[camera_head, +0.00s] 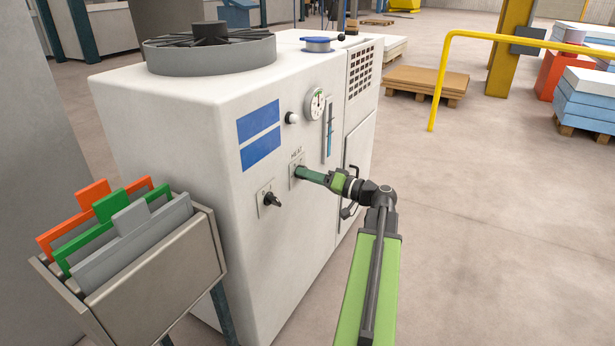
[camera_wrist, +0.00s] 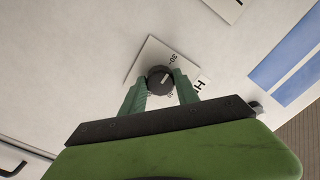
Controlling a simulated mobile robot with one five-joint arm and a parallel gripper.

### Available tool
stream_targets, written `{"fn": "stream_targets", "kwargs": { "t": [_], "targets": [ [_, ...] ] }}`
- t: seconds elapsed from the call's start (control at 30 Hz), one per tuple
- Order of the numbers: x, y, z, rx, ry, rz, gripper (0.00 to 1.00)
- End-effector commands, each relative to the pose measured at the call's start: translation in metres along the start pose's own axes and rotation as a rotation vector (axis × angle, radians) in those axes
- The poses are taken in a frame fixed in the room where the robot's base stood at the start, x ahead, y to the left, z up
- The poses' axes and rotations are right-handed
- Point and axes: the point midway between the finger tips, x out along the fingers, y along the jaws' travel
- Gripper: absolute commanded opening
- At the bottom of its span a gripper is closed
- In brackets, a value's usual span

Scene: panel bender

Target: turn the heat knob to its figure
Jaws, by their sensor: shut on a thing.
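The heat knob (camera_wrist: 160,79) is a dark round knob with a pale pointer line, on a light square plate (camera_wrist: 143,60) with small figures around it. In the wrist view my gripper (camera_wrist: 161,82) has its two green fingers on either side of the knob, shut on it. The pointer line is aimed toward the upper right of that picture. Some figures are hidden by the fingers. In the head view my gripper (camera_head: 303,173) reaches the plate marked HEAT (camera_head: 296,160) on the white machine front (camera_head: 240,240), and hides the knob.
A black switch (camera_head: 272,199) on its own plate sits left of the heat plate. A gauge (camera_head: 316,104), a white button (camera_head: 292,118) and a blue-filled tube (camera_head: 329,130) are above. A rack of coloured frames (camera_head: 160,270) stands at the left.

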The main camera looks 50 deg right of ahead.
Motion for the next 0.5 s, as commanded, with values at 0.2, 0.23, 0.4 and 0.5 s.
{"fn": "stream_targets", "kwargs": {
  "t": [0.2,0.23,0.4,0.5],
  "targets": [
    [-0.0007,0.0003,0.0017,-0.017,-0.005,0.001,0.0],
    [-0.0007,0.0003,0.0017,-0.018,-0.005,0.001,0.0],
    [-0.0006,0.0004,0.0017,-0.017,-0.005,0.001,0.0],
    [-0.0006,0.0003,0.0017,-0.017,-0.005,0.001,0.38]
  ]
}}
